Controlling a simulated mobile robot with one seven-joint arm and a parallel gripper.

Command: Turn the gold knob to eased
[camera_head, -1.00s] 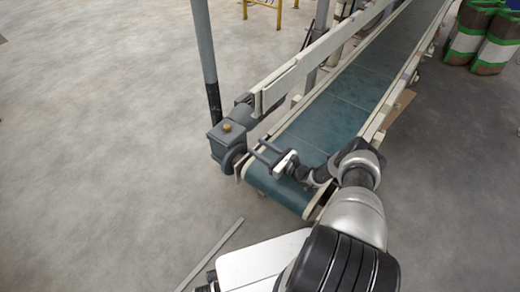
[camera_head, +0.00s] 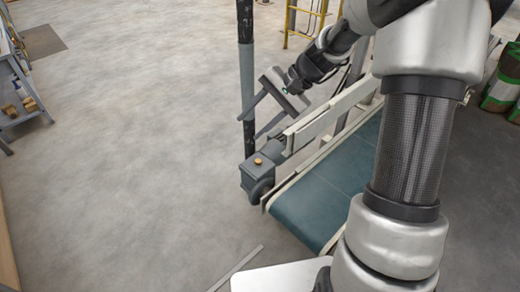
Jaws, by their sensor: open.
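The gold knob (camera_head: 258,162) is a small round piece on top of a grey box (camera_head: 256,178) at the near left corner of the conveyor. Any markings on it are too small to read. My gripper (camera_head: 249,117) is open and empty. It is raised in front of the dark and grey post, and its two fingers point left and down. In the picture it appears above the knob and apart from it. The knob is in clear view.
The conveyor belt (camera_head: 325,196) runs away to the upper right, with a pale side rail (camera_head: 330,112). A dark and grey post (camera_head: 247,75) stands behind the box. A blue-grey shelf stand (camera_head: 18,98) is at far left. Open floor lies left of the conveyor.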

